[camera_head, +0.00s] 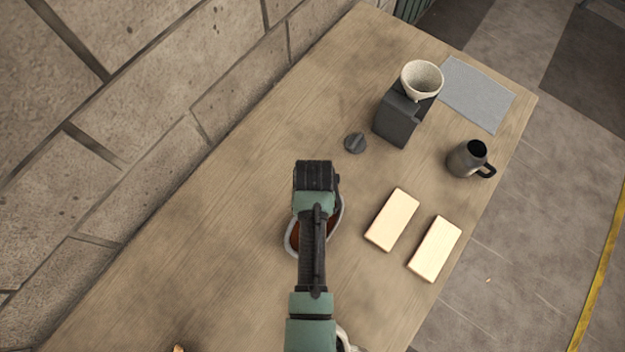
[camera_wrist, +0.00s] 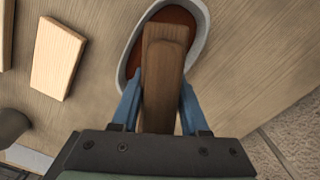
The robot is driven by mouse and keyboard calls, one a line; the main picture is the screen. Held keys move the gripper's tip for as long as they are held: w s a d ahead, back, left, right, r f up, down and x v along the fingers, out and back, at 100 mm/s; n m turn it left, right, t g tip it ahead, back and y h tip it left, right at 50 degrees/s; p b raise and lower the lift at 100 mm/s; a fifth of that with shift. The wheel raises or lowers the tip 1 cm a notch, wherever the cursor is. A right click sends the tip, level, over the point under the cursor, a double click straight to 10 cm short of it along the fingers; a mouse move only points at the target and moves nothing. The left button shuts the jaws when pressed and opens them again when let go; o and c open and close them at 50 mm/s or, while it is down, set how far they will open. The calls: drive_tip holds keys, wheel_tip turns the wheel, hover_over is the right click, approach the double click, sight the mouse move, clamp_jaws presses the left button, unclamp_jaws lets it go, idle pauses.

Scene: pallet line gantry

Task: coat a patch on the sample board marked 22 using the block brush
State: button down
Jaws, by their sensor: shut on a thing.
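My gripper (camera_wrist: 160,104) has its two blue fingers shut on the brown wooden block brush (camera_wrist: 164,62). The brush is over a pale-rimmed oval dish (camera_wrist: 203,25) holding reddish-brown coating. I cannot tell whether the brush touches the coating. In the head view the dish (camera_head: 288,243) is partly covered by my arm, which also hides the brush and fingers. Two pale wooden boards, the nearer-left one (camera_head: 392,219) and the right one (camera_head: 435,248), lie side by side right of the dish. One board also shows in the wrist view (camera_wrist: 57,58). No number is readable on either.
A dark block-shaped stand (camera_head: 395,118) and a speckled bowl (camera_head: 422,78) are at the back, near a grey mat (camera_head: 476,94). A dark mug (camera_head: 466,158) stands near the right edge. A small dark round object (camera_head: 355,143) lies beyond my arm. A stone wall (camera_head: 150,110) borders the left.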

drive_tip(key=shift+r+p, duration=2.1)
drive_tip(key=shift+p, duration=0.05)
drive_tip(key=shift+f, duration=0.1)
drive_tip(key=b, duration=0.2)
drive_tip(key=f+b, duration=0.1)
drive_tip(key=b, duration=0.1)
drive_tip(key=shift+w+f, duration=0.3)
drive_tip(key=shift+w, duration=0.1)
drive_tip(key=b, duration=0.3)
drive_tip(key=w+f+b, duration=0.1)
drive_tip(key=b, duration=0.2)
drive_tip(key=shift+f+n, duration=0.3)
drive_tip(key=b, duration=0.5)
drive_tip(key=shift+f, duration=0.35)
drive_tip(key=shift+n+b, duration=0.3)
drive_tip(key=shift+b, duration=0.15)
drive_tip(key=shift+r+b, duration=0.15)
drive_tip(key=shift+b, duration=0.2)
drive_tip(key=shift+d, duration=0.1)
